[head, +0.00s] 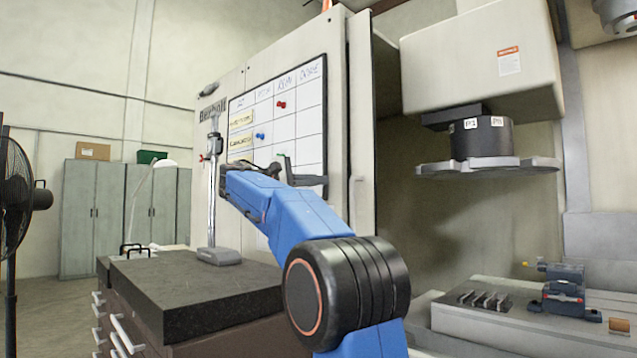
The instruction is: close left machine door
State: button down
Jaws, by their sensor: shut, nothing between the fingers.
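The left machine door (361,130) is the pale upright panel at the left edge of the machine's opening. It stands open, and the dark interior shows to its right. A pale vertical bar, perhaps its handle (361,205), is on its lower part. My gripper (287,172) is small and dark, beyond my blue forearm and in front of the whiteboard. It is shut and holds nothing. It is left of the door edge; I see no contact, but the depth between them is hard to judge. My arm hides the lower part of the panel behind it.
A whiteboard (312,110) with magnets hangs on the machine's front. A dark stone-topped drawer cabinet (180,290) bears a metal stand (213,190) close to my arm. Inside the machine are a spindle head (480,75) and a table (470,318). A fan (15,195) stands far left.

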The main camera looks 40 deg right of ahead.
aim_at(342, 181)
jog(key=d, duration=0.2)
jog(key=s+d, duration=0.1)
jog(key=d, duration=0.5)
jog(key=shift+s+d+r, duration=0.15)
jog(key=shift+s+d, duration=0.05)
jog(key=shift+s, duration=0.05)
